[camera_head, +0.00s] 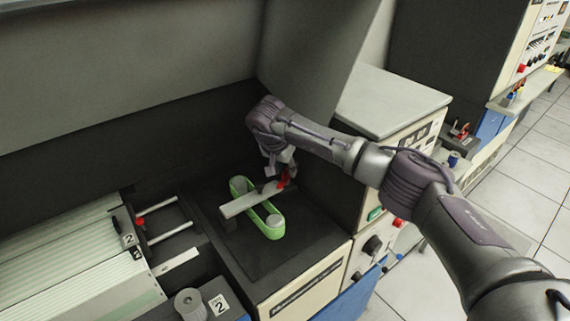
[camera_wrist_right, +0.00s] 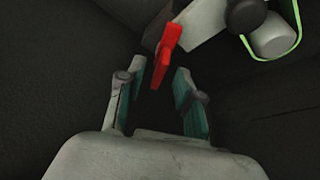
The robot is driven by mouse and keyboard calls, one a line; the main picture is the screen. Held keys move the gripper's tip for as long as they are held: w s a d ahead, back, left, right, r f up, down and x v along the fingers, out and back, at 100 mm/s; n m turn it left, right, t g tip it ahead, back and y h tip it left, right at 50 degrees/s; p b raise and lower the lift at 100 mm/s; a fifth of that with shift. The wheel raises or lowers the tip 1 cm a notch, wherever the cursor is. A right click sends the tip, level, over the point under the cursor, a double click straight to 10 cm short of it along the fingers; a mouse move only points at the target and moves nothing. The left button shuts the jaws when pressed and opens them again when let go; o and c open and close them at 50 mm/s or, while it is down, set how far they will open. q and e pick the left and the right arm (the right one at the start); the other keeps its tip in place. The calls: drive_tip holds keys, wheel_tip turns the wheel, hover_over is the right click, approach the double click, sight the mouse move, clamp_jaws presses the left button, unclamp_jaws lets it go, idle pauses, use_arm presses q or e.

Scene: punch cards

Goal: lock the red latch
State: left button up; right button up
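The red latch (camera_head: 284,178) sits at the right end of a light grey bar (camera_head: 241,204) on a dark recessed surface. In the right wrist view the red latch (camera_wrist_right: 164,52) points down toward the gap between my fingers. My right gripper (camera_head: 279,170) is at the latch in the head view, partly hiding it. In the right wrist view my right gripper (camera_wrist_right: 155,97) is open, with its two teal-padded fingers apart and the latch's lower end at the gap. I cannot tell whether either finger touches it. My left gripper is not in view.
A green looped band (camera_head: 238,188) runs around two grey rollers beneath the bar. A dark wall stands behind, and a cream cabinet (camera_head: 390,100) borders the right. Rails and a ribbed light panel (camera_head: 80,265) lie to the left.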

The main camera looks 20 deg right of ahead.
drive_tip(key=shift+d+f, duration=0.1)
drive_tip(key=shift+f, duration=0.25)
drive_tip(key=shift+w, duration=0.1)
clamp_jaws()
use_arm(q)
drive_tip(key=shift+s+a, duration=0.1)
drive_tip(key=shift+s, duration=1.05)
use_arm(e)
drive_tip(key=m+b, duration=0.1)
drive_tip(key=b, duration=0.1)
drive_tip(key=m+g+b, duration=0.1)
drive_tip(key=m+b, duration=0.1)
drive_tip(key=shift+w+f+h+b, duration=0.2)
drive_tip(key=shift+f+h+b, duration=0.1)
drive_tip(key=shift+h, duration=0.1)
drive_tip(key=shift+a+r+m+g, duration=0.15)
drive_tip(key=shift+m+g, duration=0.1)
drive_tip(key=shift+m, duration=0.35)
drive_tip(key=shift+a+r+m+g, duration=0.15)
drive_tip(key=shift+m+g, duration=0.1)
drive_tip(key=shift+m, duration=0.35)
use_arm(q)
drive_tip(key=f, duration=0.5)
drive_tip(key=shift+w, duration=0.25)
use_arm(e)
drive_tip(key=shift+d, duration=0.15)
